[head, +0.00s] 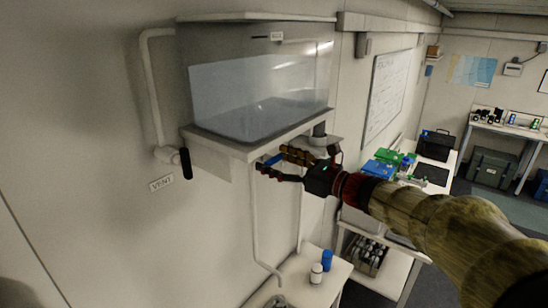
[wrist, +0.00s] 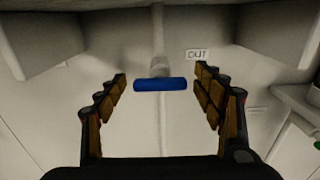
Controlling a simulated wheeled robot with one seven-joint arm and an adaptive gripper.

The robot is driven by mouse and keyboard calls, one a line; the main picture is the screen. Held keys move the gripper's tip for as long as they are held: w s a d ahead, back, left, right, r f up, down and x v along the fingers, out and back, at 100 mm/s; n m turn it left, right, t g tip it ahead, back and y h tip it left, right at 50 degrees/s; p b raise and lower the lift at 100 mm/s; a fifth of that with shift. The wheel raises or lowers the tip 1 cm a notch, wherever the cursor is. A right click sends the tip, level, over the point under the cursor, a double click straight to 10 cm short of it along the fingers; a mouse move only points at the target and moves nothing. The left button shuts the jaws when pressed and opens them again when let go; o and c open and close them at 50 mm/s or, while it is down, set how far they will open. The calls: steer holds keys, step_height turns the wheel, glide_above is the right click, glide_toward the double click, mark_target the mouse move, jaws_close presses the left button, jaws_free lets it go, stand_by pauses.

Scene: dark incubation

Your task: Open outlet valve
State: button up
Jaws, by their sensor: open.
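The outlet valve's blue handle (wrist: 160,85) is a short bar lying crosswise on a pale pipe, beside a label reading OUT (wrist: 197,54). In the head view the blue handle (head: 272,160) shows just under the tank shelf, partly hidden by my fingers. My gripper (wrist: 160,76) is open, with one finger on each side of the handle's ends and visible gaps to both. In the head view my gripper (head: 273,159) reaches in from the right below the shelf. I cannot tell how deep the handle sits between the fingers.
A clear water tank (head: 260,95) stands on the shelf (head: 235,148) just above my gripper. A black-handled valve (head: 186,164) and its label (head: 161,183) are on the wall at left. Below is a white table (head: 330,290) with a white bottle (head: 316,273) and a blue bottle (head: 327,260).

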steer(key=shift+w+a, duration=0.25)
steer(key=shift+s+a, duration=0.1)
steer(key=shift+c, duration=0.4)
steer(key=c, duration=1.1)
